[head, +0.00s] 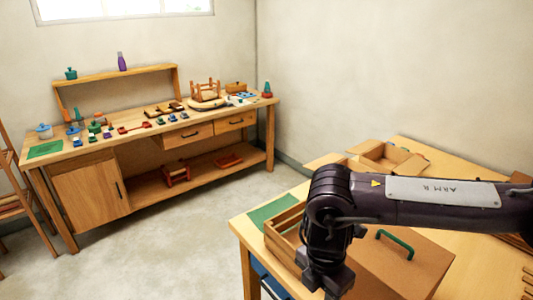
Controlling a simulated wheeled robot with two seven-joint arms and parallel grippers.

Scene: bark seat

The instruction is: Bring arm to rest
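My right arm (430,200), dark with a light label plate, reaches in from the right over the near wooden table. Its wrist bends downward and my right gripper (326,284) points down at the bottom of the picture, in front of a wooden crate (283,222) and a brown box. The fingertips are dark and partly cut off, so I cannot tell if they are open or shut. My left gripper is not in view.
The brown box (420,262) has a green handle (394,243). An open carton (388,158) and a green mat (272,212) lie on the near table (440,160). A workbench (95,190) with several small items stands at the far left. The floor (180,245) between is clear.

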